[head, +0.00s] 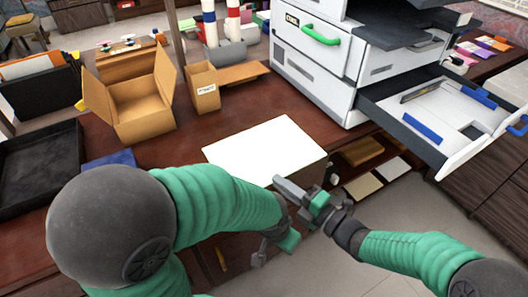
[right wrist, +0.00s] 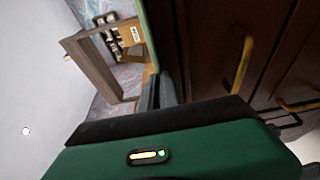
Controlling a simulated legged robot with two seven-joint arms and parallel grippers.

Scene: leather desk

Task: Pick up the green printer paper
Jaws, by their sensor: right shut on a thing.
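A flat paper sheet or stack (head: 262,150) lies at the front edge of the brown desk, its top looking white in the head view. A narrow green strip (right wrist: 147,36), seemingly its edge, shows at the fingers in the right wrist view. My right gripper (head: 283,187) is at the paper's near right edge and is shut on it; its fingers also show in the right wrist view (right wrist: 160,90). My left gripper (head: 275,245) hangs low in front of the desk, partly hidden by its own arm, its jaw opening unclear.
A white printer (head: 315,72) stands at the back right, its paper tray (head: 440,105) pulled out. An open cardboard box (head: 140,105) and a small carton (head: 204,88) stand behind the paper. A black tray (head: 40,165) is at the left. Desk drawers with brass handles (right wrist: 242,65) are close to my right wrist.

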